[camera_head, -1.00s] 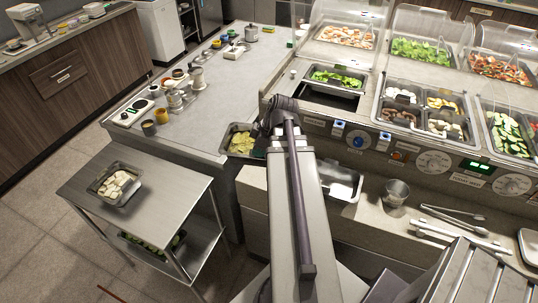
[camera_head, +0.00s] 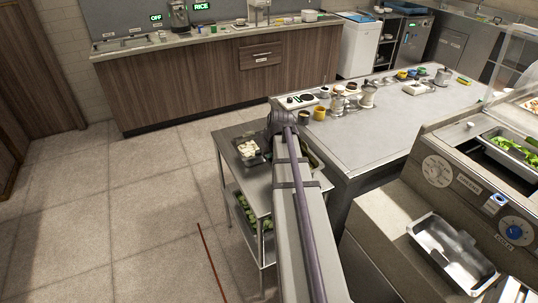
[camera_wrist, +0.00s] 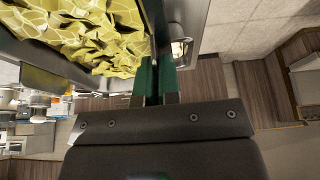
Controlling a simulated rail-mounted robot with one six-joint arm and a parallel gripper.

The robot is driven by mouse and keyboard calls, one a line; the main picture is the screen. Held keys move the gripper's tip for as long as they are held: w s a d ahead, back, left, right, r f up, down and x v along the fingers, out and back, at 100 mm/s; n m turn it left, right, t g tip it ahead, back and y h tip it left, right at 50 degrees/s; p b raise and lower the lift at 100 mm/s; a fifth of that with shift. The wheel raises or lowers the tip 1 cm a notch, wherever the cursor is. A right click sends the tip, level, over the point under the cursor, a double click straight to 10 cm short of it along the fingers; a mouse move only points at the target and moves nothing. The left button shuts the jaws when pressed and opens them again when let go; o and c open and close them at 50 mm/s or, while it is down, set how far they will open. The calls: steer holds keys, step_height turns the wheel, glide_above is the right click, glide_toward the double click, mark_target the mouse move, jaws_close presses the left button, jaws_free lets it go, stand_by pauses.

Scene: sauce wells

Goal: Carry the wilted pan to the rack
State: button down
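The wilted pan (camera_wrist: 75,75) is a metal pan full of yellowed leaves (camera_wrist: 85,30), large in the wrist view. My gripper (camera_wrist: 155,75) has its green-tipped fingers closed together on the pan's rim. In the head view my arm hides most of the pan; only a bit of its edge (camera_head: 316,158) shows right of the arm. The rack (camera_head: 230,134) is a two-shelf steel stand at centre left, with my gripper end above or beside its top. The exact height between pan and rack cannot be told.
A pan of white pieces (camera_head: 248,157) stands on the rack's top. Greens (camera_head: 243,208) lie on its lower shelf. A grey counter (camera_head: 385,125) with jars stands to the right. An empty metal pan (camera_head: 450,252) sits at the lower right. Open floor (camera_head: 150,200) lies left of the rack.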

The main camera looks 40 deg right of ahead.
step_height(320, 180, down, 9)
steer(key=b, duration=0.9)
steer(key=shift+s+f+b, duration=0.1)
steer(key=shift+f+b, duration=0.35)
steer(key=shift+b, duration=0.1)
stand_by(0.3)
steer(key=c, duration=1.2)
jaws_free()
steer(key=shift+c, duration=0.2)
steer(key=p+v, duration=1)
steer(key=v, duration=0.1)
steer(key=shift+f, duration=0.1)
steer(key=s+a+n+g, duration=0.1)
steer(key=s+a+g, duration=0.1)
steer(key=a, duration=1.4)
steer(key=s+a+f+n+g+y, duration=0.1)
steer(key=s+a+g, duration=0.1)
steer(key=a, duration=1.4)
steer(key=shift+s+a+f+n, duration=0.2)
steer(key=shift+s+a+n, duration=0.1)
steer(key=shift+s+n, duration=0.15)
